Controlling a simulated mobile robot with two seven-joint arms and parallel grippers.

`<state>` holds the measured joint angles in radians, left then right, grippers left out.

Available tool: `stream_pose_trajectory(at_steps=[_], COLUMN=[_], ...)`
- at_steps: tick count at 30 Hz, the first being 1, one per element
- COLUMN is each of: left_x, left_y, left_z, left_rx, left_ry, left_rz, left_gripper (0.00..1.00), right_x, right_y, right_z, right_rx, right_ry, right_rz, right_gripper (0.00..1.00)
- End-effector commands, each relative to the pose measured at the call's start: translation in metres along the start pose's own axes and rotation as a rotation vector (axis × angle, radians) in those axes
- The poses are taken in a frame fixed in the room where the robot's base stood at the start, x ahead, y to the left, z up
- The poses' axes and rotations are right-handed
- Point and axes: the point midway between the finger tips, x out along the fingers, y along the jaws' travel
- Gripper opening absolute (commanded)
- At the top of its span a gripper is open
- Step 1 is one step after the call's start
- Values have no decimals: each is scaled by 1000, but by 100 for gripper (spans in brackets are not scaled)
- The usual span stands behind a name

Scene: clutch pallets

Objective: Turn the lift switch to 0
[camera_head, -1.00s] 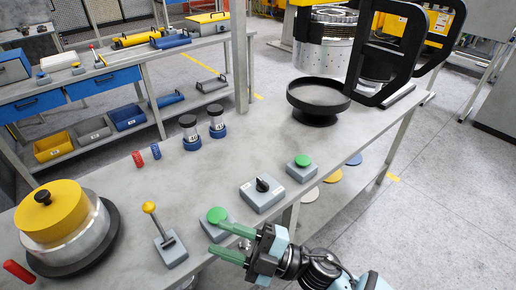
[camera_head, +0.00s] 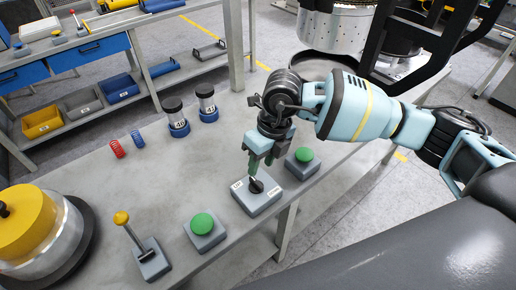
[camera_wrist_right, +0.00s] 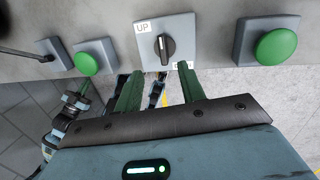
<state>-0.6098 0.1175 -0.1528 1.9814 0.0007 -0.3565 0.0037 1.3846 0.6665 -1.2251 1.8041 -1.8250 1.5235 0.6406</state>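The lift switch (camera_head: 257,200) is a grey box with a black knob (camera_head: 256,186) on the workbench. In the right wrist view its knob (camera_wrist_right: 164,46) points roughly up and down the picture, slightly tilted, beside an "UP" label (camera_wrist_right: 143,27). A second label at its lower right is partly covered by a finger. My right gripper (camera_head: 262,166) is just above the switch, its green fingers apart and empty; in the wrist view its fingertips (camera_wrist_right: 160,80) lie below the knob. Part of what seems my left gripper (camera_wrist_right: 75,108) shows there at lower left; its opening is unclear.
Green buttons stand left (camera_head: 203,226) and right (camera_head: 302,160) of the switch. A yellow-knobbed lever (camera_head: 133,234) is further left. A yellow-topped round part (camera_head: 30,225), springs (camera_head: 128,143) and two dark-capped cylinders (camera_head: 190,112) occupy the bench. Its middle is clear.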

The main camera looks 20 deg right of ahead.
Motion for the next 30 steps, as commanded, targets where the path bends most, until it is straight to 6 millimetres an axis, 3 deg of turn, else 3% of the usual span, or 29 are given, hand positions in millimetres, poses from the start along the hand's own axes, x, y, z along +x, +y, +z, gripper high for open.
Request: stream_pose_trajectory(at_steps=[10,24,30], left_x=[0,1,1], left_y=[0,1,1], left_z=[1,6,6], left_rx=[0,-4,-6], left_ry=[-2,-10,-11], left_rz=[0,1,1], left_gripper=[0,0,0], right_x=[2,63,74], right_y=[-7,-8,-8], right_z=[1,1,2], right_rx=[4,4,3], right_ry=[-1,0,-2], right_rz=[-29,-27,-27], right_gripper=[40,40,40])
